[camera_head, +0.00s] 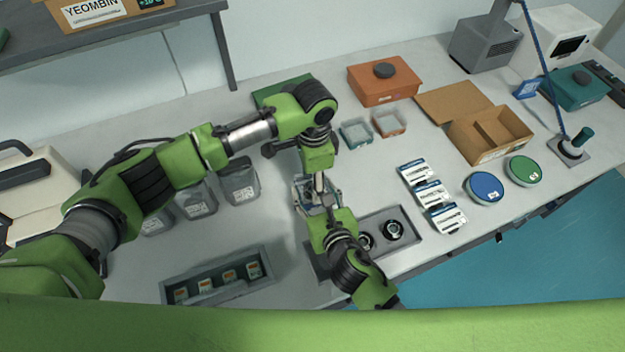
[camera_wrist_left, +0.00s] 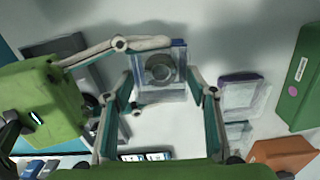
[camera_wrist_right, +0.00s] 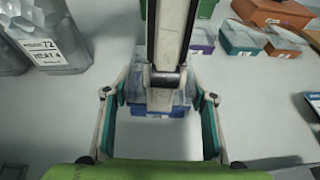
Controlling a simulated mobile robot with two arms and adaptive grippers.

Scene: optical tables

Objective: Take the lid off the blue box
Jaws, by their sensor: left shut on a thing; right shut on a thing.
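The small blue box has a clear upper part and a blue base (camera_wrist_right: 160,111). In the head view it is mostly hidden where my two grippers meet. In the left wrist view its clear part (camera_wrist_left: 158,93), with a round grey shape inside, lies between the fingers of my left gripper (camera_head: 318,182). That gripper reaches down from above and is shut on the box's clear lid. My right gripper (camera_wrist_right: 160,105) comes from the front, with its fingers on either side of the box, shut on it. I cannot tell whether lid and base are apart.
Two small clear boxes, one teal (camera_head: 357,132) and one orange (camera_head: 390,123), stand behind to the right. A grey tray (camera_head: 408,238) with round parts lies close at the front right. A larger orange box (camera_head: 385,88) stands farther back.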

